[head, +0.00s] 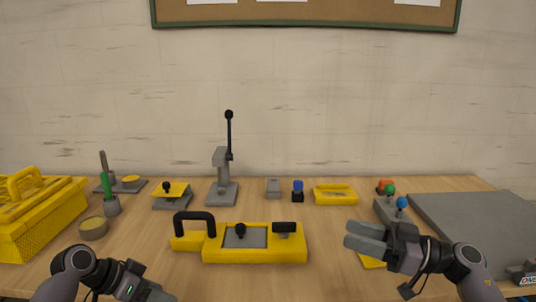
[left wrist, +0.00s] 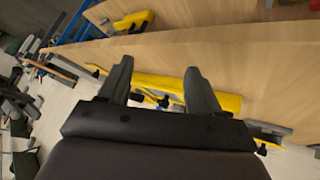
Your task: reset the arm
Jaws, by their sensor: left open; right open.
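My right gripper (head: 347,234) is open and empty, its two grey fingers pointing left above the table, right of the yellow fixture (head: 255,255). A yellow piece (head: 371,262) lies below it, partly hidden by the gripper. My left arm comes in at the lower left of the head view, with its hand cut off by the bottom edge. In the left wrist view my left gripper (left wrist: 160,80) is open, with its dark fingers apart and nothing seen held between them. A long yellow object (left wrist: 160,84) shows beyond the fingers.
A yellow toolbox (head: 38,228) stands at the left, near a round container (head: 93,228). A lever press (head: 222,187) stands at the back. A block with coloured knobs (head: 386,212) and a grey mat (head: 475,222) are at the right. Bare wood (head: 320,222) lies between fixture and right gripper.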

